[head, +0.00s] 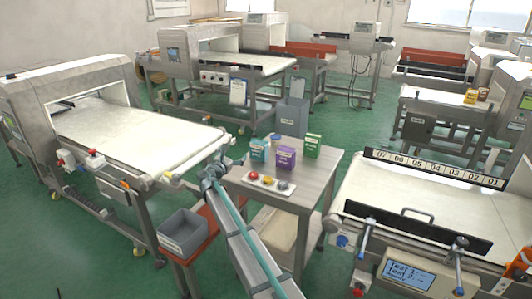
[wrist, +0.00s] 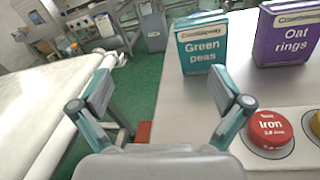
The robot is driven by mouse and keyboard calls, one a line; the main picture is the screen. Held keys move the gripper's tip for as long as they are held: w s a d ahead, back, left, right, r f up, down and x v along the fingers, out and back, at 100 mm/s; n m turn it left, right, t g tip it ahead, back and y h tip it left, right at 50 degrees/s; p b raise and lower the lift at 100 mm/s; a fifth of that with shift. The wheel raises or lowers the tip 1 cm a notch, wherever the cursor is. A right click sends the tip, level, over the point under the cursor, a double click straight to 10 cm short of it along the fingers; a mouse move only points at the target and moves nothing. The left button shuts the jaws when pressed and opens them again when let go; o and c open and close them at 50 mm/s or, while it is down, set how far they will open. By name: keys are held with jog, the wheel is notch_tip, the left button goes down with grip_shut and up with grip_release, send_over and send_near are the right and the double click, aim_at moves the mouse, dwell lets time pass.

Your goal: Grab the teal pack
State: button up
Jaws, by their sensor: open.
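The teal pack (wrist: 202,46), labelled "Green peas", stands upright on the small grey table (head: 308,172). In the wrist view it is just beyond my gripper (wrist: 165,95), up and to the right of the gap between the fingers. My gripper is open and empty, with its fingers apart and not touching the pack. In the head view the teal pack (head: 258,150) stands at the table's back left, and my gripper (head: 212,170) is at the table's left edge, partly hidden by my arm.
A purple "Oat rings" pack (wrist: 287,32) stands right of the teal pack, and a green pack (head: 311,145) beyond it. A white holder with red (wrist: 270,130), yellow and grey discs lies in front. A conveyor (head: 130,130) is to the left, a grey bin (head: 185,232) below.

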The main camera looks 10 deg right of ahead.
jog(key=g+h, duration=0.1)
jog(key=h, duration=0.1)
send_near(256, 150)
jog(key=shift+w+d+n, duration=0.25)
jog(key=shift+w+n, duration=0.15)
jog(key=p+x, duration=0.1)
jog(key=x, duration=1)
jog(key=shift+w+d+f, duration=0.15)
jog(key=shift+d, duration=0.2)
jog(key=c, duration=1.1)
